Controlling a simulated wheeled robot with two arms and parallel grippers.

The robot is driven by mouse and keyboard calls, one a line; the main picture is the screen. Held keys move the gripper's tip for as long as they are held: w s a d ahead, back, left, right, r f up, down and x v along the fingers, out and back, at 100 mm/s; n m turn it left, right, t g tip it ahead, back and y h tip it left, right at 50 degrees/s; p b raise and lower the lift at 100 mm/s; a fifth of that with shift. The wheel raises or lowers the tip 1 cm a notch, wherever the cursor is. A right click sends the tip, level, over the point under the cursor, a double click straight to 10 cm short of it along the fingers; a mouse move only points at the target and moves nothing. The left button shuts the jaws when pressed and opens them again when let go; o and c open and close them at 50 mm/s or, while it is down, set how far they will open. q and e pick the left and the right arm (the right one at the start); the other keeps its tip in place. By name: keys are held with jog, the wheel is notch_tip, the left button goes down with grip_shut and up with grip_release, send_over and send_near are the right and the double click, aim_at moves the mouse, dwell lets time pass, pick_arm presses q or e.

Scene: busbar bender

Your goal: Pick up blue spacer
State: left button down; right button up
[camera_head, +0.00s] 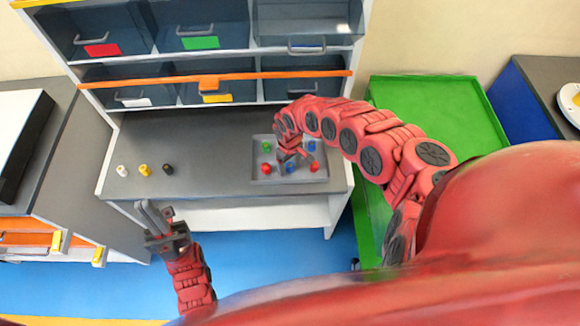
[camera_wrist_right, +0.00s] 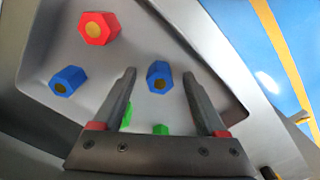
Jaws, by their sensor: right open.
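Two blue hexagonal spacers lie in the grey tray (camera_head: 262,182) on the workbench. In the right wrist view, one blue spacer (camera_wrist_right: 159,76) shows between the fingertips of my right gripper (camera_wrist_right: 158,92), with visible gaps to both fingers. The other blue spacer (camera_wrist_right: 68,81) lies left of the fingers. My right gripper (camera_head: 290,156) is open and empty over the tray in the head view, covering part of it. How far it is above the spacer I cannot tell. My left gripper (camera_head: 155,213) is open and empty in front of the bench.
A red spacer (camera_wrist_right: 97,28) and two green ones (camera_wrist_right: 125,117) share the tray. White (camera_head: 122,170), yellow (camera_head: 145,169) and black (camera_head: 168,169) pieces stand left on the bench. Drawer bins (camera_head: 213,92) rise behind. A green surface (camera_head: 440,105) is at right.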

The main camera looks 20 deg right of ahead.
grip_shut()
dwell(0.3)
jog(key=shift+r, duration=0.1)
